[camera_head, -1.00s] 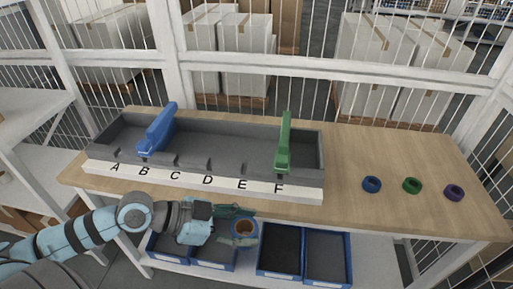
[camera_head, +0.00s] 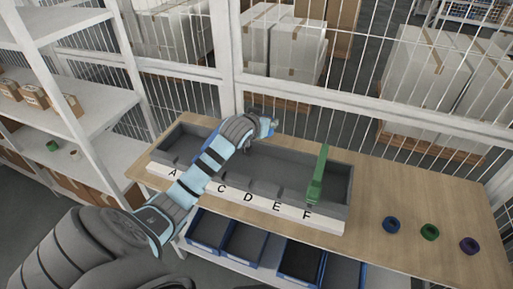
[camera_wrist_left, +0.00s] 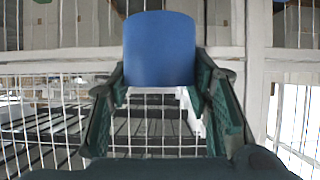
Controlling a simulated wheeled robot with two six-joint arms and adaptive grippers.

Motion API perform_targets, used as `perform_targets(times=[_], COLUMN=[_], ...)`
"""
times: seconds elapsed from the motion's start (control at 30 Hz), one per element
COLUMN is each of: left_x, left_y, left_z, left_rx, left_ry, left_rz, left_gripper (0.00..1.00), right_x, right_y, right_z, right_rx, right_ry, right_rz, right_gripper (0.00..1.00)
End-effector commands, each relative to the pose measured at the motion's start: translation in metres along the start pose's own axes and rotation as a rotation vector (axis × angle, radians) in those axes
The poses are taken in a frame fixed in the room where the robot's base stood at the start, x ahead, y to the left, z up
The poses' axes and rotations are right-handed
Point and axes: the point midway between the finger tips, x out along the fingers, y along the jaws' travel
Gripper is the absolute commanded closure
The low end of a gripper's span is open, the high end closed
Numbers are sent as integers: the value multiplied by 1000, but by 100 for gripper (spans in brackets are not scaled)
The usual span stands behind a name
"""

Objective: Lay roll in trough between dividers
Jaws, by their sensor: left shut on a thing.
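The grey trough (camera_head: 336,208) lies along the bench behind a white strip with letters; A, C, D, E and F show, and my arm hides B. A green divider (camera_head: 318,180) stands across the trough near F. The blue divider (camera_head: 206,133) near the left end is mostly hidden behind my left arm. My left gripper (camera_head: 266,127) is over the back side of the trough, between the dividers in the picture. In the left wrist view it is shut on a blue roll (camera_wrist_left: 160,48), held across the fingertips. The roll is hard to make out in the head view. My right gripper is out of view.
Blue (camera_head: 391,225), green (camera_head: 429,232) and purple (camera_head: 469,245) rings lie on the bench (camera_head: 400,190) to the right. A wire fence stands close behind the bench. Blue bins (camera_head: 243,245) sit on the shelf below. White shelving is at the left.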

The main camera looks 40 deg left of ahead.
Motion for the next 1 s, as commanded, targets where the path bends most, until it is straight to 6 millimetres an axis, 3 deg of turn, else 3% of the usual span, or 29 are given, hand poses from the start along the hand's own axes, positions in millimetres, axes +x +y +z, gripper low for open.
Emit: perform_targets(times=[0.03,0.2,0.33,0.63,1.0], left_x=[9,42,62,87,90], left_y=[0,0,1,1,0], left_z=[20,81,116,160,165], left_rx=[1,3,4,6,7], left_ry=[-8,-7,-5,-1,1], left_rz=[-1,1,3,4,4], left_gripper=[83,83,83,83,83], right_x=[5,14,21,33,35], right_y=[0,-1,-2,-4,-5], right_z=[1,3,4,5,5], right_rx=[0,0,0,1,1], right_ry=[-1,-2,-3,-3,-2], right_rz=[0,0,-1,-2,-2], right_gripper=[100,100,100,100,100])
